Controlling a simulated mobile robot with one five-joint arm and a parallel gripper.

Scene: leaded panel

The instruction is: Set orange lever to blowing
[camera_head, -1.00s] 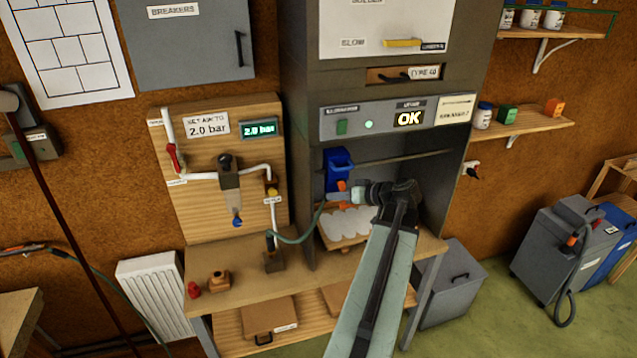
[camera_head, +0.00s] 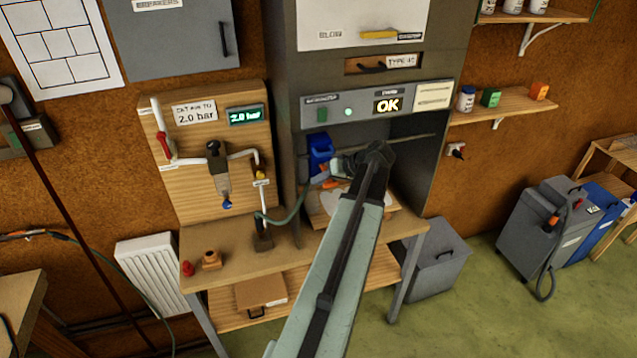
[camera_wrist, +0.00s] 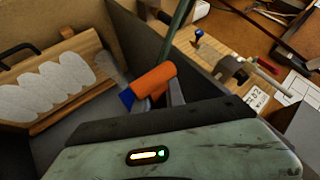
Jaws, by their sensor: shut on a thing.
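An orange part (camera_head: 331,185), which I take for the orange lever, shows at the mouth of the grey cabinet. In the wrist view it is a stubby orange cylinder (camera_wrist: 154,79) with a blue end at its lower left. My gripper (camera_head: 324,179) is shut on it, and in the wrist view a grey finger (camera_wrist: 175,92) lies against it. A green hose (camera_head: 290,216) runs from the bench stand towards this part. My gripper and arm partly hide the lever, and I cannot read its setting.
A wooden board with a white scalloped sheet (camera_wrist: 45,88) lies inside the cabinet (camera_head: 424,180). A blue container (camera_head: 320,150) stands behind my gripper. The display (camera_head: 388,106) reads OK.

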